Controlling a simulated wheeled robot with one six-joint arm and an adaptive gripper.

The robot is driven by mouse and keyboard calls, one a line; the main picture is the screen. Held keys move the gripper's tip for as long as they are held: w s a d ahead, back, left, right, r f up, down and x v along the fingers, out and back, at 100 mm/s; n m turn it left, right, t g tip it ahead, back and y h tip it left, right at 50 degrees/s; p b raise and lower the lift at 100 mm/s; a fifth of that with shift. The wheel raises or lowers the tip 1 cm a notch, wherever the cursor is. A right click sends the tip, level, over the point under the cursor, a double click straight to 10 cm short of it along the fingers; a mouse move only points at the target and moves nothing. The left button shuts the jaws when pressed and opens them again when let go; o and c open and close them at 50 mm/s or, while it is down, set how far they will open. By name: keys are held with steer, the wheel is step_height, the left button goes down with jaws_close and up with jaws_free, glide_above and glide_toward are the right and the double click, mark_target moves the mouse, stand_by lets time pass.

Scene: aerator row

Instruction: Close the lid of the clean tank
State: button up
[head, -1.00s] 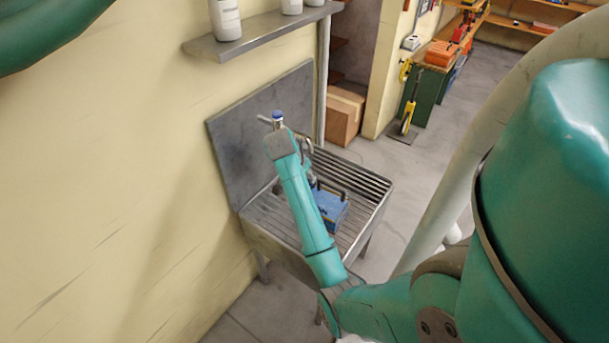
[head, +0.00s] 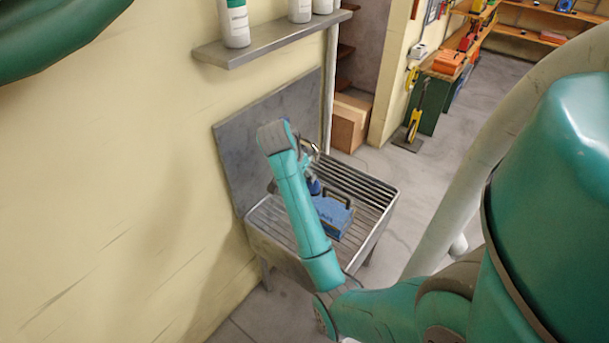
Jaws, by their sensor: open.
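I cannot make out a clean tank or an open lid for certain. A blue box with a dark handle (head: 333,215) sits on the slatted metal stand, and I cannot tell whether it is part of the tank. My gripper (head: 311,152) is above the back of the stand, behind and above the box and apart from it. It is small in the head view and partly hidden by my green arm, but it is open and no held thing shows. A small blue item (head: 315,187) shows just below it, close to the box; its form is unclear.
The metal stand (head: 372,212) with a tall back panel (head: 240,150) is against the cream wall. A metal shelf (head: 270,38) with white bottles (head: 234,22) is above it. A cardboard box (head: 349,123) stands behind. Open floor (head: 440,165) lies to the right.

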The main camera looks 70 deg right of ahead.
steer(key=w+a+f+g+h, duration=0.2)
steer(key=a+f+h, duration=0.6)
steer(key=h, duration=0.4)
steer(key=d, duration=0.3)
steer(key=s+d, duration=0.1)
steer(key=d, duration=0.3)
steer(key=s+d, duration=0.1)
steer(key=d, duration=0.2)
steer(key=shift+s+d+r, duration=0.2)
steer(key=shift+d+r, duration=0.05)
steer(key=shift+d, duration=0.1)
jaws_close()
